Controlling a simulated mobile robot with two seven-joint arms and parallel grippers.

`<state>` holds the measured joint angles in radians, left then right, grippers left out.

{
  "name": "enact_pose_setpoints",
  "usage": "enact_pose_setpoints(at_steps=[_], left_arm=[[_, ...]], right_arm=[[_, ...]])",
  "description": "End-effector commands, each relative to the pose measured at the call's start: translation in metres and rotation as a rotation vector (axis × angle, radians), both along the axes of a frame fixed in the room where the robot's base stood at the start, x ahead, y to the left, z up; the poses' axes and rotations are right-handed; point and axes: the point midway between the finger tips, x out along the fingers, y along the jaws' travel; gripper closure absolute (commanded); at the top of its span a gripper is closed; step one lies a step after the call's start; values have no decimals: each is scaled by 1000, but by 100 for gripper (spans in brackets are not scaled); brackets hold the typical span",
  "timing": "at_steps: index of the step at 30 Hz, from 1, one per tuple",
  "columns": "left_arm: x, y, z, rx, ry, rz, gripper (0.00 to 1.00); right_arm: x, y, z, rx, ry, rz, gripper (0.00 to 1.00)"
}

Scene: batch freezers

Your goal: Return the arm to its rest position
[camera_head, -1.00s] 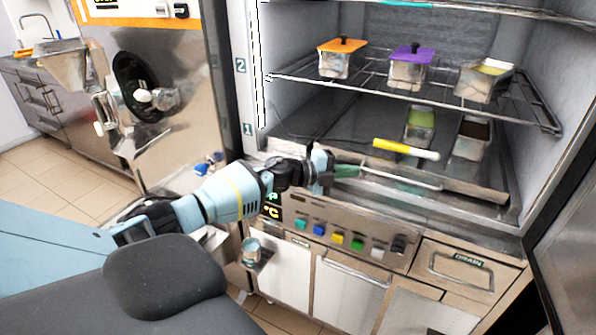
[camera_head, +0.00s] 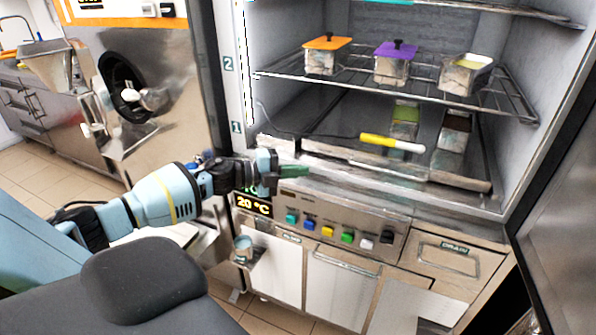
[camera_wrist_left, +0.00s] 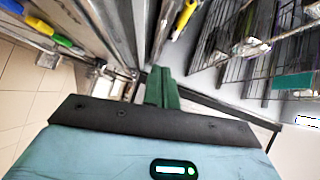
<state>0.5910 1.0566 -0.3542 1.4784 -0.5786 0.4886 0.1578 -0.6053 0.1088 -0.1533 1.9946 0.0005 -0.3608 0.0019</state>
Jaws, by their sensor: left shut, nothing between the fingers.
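My left arm (camera_head: 150,200) comes in from the left in the head view. Its gripper (camera_head: 292,171) has green fingers, is shut and empty, and is in front of the freezer's lower opening, just above the control panel. In the left wrist view the green fingers (camera_wrist_left: 161,88) are together with nothing between them. My right gripper is not in view.
The open freezer holds a wire shelf (camera_head: 500,103) with orange-lidded (camera_head: 325,58), purple-lidded (camera_head: 393,66) and open (camera_head: 465,76) containers. A yellow-and-white probe (camera_head: 392,143) and two containers are below. The control panel (camera_head: 330,228) and open door (camera_head: 560,200) are close by.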

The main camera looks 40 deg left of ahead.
Motion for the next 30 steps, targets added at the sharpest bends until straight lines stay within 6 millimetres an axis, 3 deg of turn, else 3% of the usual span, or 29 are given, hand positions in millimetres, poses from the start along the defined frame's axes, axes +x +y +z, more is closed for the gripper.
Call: enact_pose_setpoints(at_steps=[11,14,16,23,30], left_arm=[[-2,-6,-7,-19,10,2,100],[-11,-24,-29,-86,42,16,100],[-23,-44,-55,-163,83,41,100],[-92,-111,-145,-474,290,207,100],[-193,-164,-219,-752,564,463,100]], right_arm=[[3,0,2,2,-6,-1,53],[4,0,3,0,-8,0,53],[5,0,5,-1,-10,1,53],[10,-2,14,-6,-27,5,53],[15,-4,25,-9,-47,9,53]])
